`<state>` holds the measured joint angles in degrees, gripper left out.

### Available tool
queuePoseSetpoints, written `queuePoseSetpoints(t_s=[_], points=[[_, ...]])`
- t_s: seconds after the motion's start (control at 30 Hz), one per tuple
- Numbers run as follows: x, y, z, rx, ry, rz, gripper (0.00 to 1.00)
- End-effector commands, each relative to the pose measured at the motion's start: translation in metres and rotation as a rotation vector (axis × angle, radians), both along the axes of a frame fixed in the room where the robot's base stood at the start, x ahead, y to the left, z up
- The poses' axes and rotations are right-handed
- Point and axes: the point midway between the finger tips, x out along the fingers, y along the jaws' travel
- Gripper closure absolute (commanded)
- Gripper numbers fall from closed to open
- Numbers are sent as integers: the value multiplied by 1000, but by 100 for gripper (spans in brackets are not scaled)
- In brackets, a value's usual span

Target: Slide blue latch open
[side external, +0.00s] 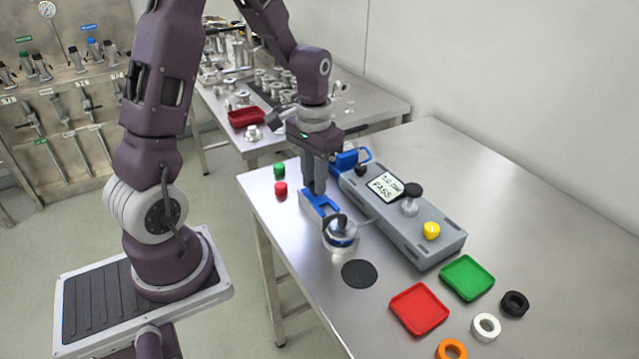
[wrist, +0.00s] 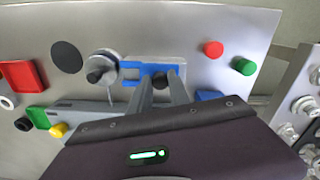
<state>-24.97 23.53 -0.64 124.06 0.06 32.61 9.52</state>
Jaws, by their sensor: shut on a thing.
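The blue latch (side external: 320,203) lies on a light plate on the steel table, beside a round clear vessel with a black knob (side external: 341,235). In the wrist view the blue latch (wrist: 131,70) has a forked end pointing toward the vessel (wrist: 102,68). My gripper (side external: 316,190) is down at the latch from above. In the wrist view its fingers (wrist: 161,82) are shut on the latch's dark knob (wrist: 160,78). The fingers hide part of the latch.
A grey box with a display (side external: 385,186) stands right of the latch. A black disc (side external: 359,273), red tray (side external: 419,308), green tray (side external: 467,277) and several rings lie in front. The table's right side is clear.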

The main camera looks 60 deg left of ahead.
Motion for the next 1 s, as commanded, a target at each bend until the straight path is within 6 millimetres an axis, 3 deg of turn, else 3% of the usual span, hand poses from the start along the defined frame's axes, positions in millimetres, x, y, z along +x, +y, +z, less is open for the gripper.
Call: queuePoseSetpoints(t_s=[0.17,0.2,0.3,0.63,0.9,1.0], points=[[1,5,1,10,-5,5,100],[1,5,1,10,-5,6,74],[1,5,1,10,-5,5,55],[0,3,4,7,-3,4,55],[1,4,57,10,-9,4,55],[1,4,68,9,-6,5,55]])
